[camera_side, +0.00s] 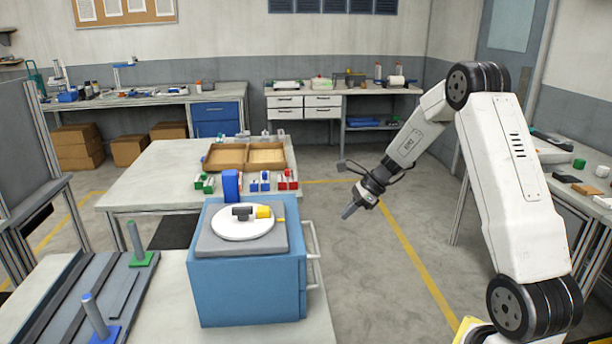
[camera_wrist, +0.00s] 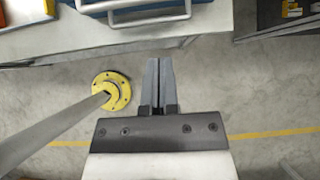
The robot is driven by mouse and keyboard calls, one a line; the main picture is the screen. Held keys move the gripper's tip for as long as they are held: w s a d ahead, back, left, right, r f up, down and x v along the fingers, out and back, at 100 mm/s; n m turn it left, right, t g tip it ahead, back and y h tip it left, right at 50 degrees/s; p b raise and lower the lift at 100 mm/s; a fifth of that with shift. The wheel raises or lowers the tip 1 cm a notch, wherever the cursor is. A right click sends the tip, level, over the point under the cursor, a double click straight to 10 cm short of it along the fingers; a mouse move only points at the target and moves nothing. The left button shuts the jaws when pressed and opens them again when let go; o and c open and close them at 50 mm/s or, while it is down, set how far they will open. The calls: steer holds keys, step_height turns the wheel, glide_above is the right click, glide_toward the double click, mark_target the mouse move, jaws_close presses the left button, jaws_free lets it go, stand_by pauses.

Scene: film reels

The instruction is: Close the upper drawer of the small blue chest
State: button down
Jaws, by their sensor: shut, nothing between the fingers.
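The small blue chest (camera_side: 247,292) stands at the front of the grey table, its handle side facing right towards my arm. The pale upper handle (camera_side: 312,240) and a lower one stick out from that side. The drawer fronts are seen edge-on, so how far the upper drawer is out is hard to tell. In the wrist view a light handle (camera_wrist: 150,22) shows at the top edge, with a strip of blue beside it. My gripper (camera_side: 348,212) is shut and empty, in the air to the right of the chest, apart from the handles. Its fingers (camera_wrist: 165,62) point towards the chest side in the wrist view.
A grey slab with a white disc (camera_side: 242,222) bearing black and yellow parts lies on the chest. A blue block (camera_side: 231,185) stands behind it. Green and blue posts (camera_side: 134,240) stand at left. Open floor lies between the chest and my arm.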

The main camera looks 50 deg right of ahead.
steer(key=shift+v, duration=2.7)
steer(key=s+a+f+n+g+h, duration=0.1)
steer(key=s+a+n, duration=0.3)
steer(key=a+n, duration=0.4)
steer(key=s+a+f+n+g+h, duration=0.1)
steer(key=s+a+n, duration=0.3)
steer(key=a+n, duration=0.5)
steer(key=s+a+f+n+g+h, duration=0.1)
steer(key=s+a+f+n+h, duration=0.1)
steer(key=a+n, duration=0.6)
steer(key=shift+s+a+n+h, duration=0.3)
steer(key=shift+s+n+h, duration=0.4)
steer(key=shift+s+n, duration=0.3)
